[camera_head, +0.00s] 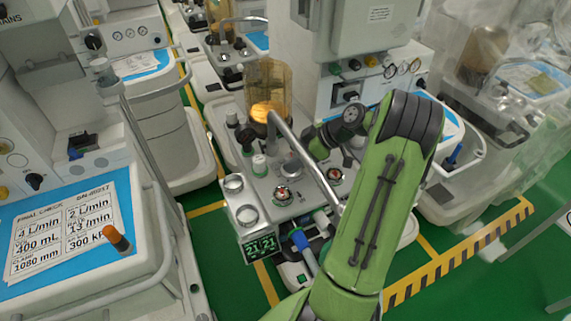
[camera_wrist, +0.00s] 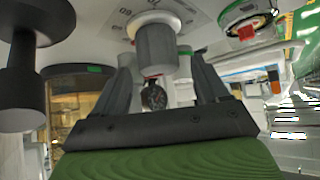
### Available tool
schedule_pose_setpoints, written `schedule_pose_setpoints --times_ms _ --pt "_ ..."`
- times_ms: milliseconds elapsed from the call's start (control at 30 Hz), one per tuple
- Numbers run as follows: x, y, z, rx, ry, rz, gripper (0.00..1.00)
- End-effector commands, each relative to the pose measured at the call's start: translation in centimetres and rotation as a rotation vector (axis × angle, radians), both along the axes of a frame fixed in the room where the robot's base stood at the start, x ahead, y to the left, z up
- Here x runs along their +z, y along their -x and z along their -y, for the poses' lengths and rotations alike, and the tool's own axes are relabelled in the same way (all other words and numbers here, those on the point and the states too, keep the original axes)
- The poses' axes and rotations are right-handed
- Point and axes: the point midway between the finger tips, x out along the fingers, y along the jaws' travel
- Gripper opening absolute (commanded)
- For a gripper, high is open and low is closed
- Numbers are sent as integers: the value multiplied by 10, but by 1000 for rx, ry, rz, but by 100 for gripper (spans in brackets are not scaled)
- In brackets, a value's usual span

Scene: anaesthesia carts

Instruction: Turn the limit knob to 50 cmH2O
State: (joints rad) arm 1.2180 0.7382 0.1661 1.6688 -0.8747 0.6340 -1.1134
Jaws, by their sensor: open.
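A grey cylindrical knob (camera_wrist: 157,50) on a pale round base hangs from a light panel at the top middle of the wrist view. Printed numbers are partly visible beside its base, upside down; I cannot read its setting. My gripper (camera_wrist: 160,63) is open, with one dark finger on each side of the knob's lower end. Whether either finger touches it I cannot tell. In the head view, my green arm reaches over the middle cart (camera_head: 232,207), and I cannot make out the fingertips or identify this knob with certainty.
A large black knob (camera_wrist: 25,80) stands close left of my gripper. A red-centred dial (camera_wrist: 245,31) is to the right. In the head view, an amber canister (camera_head: 268,88) stands behind, and a metal rail (camera_head: 310,160) crosses the cart top.

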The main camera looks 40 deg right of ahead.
Motion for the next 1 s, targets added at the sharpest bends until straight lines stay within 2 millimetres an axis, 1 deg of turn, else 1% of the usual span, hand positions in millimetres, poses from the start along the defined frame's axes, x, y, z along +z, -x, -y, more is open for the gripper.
schedule_pose_setpoints --times_ms 33,100,200,300,500,567,833,867,1000 --pt "-11 -7 -5 2 -2 -1 74" --pt "-19 -14 -10 3 -3 -1 74" --pt "-26 -20 -15 1 -1 -1 74" --pt "-28 -24 -16 0 0 0 74" --pt "-28 -24 -16 -1 -1 0 74" --pt "-28 -24 -16 -1 -1 0 66" --pt "-28 -23 -16 -1 -1 0 25" --pt "-28 -23 -16 -1 -1 0 22" --pt "-28 -23 -16 -9 -1 0 22"
